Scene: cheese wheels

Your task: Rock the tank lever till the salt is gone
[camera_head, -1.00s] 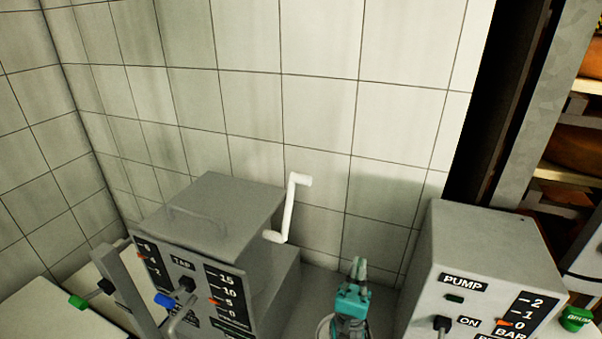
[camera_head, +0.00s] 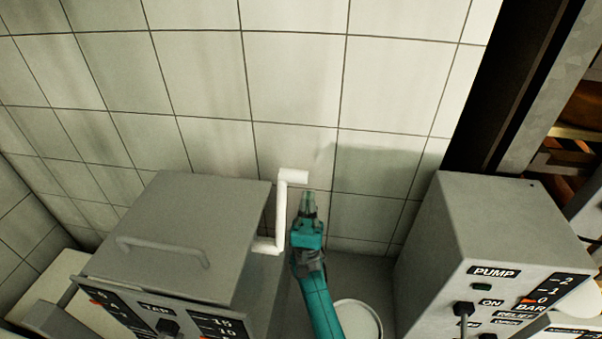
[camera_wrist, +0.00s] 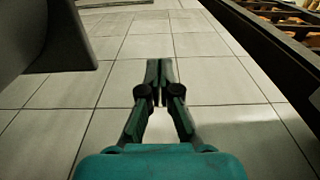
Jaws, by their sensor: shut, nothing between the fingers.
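The tank (camera_head: 185,222) is a grey box with a hinged-looking lid and a handle on top, at the left in the head view. Its white crank-shaped lever (camera_head: 281,208) stands out from the right side, with its upper end pointing right. My gripper (camera_head: 309,196) is teal with dark fingers and is shut and empty. In the head view its tips appear just right of the lever and slightly below the lever's upper end; I cannot tell whether they touch. The wrist view shows the closed fingers (camera_wrist: 159,70) against wall tiles, with no lever between them. No salt is visible.
A grey pump box (camera_head: 495,235) with switches and a gauge stands at the right. A round white dish (camera_head: 357,318) lies between the boxes. The tiled wall (camera_head: 290,75) is behind, and a rack with cheese wheels (camera_head: 578,108) is at the far right.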

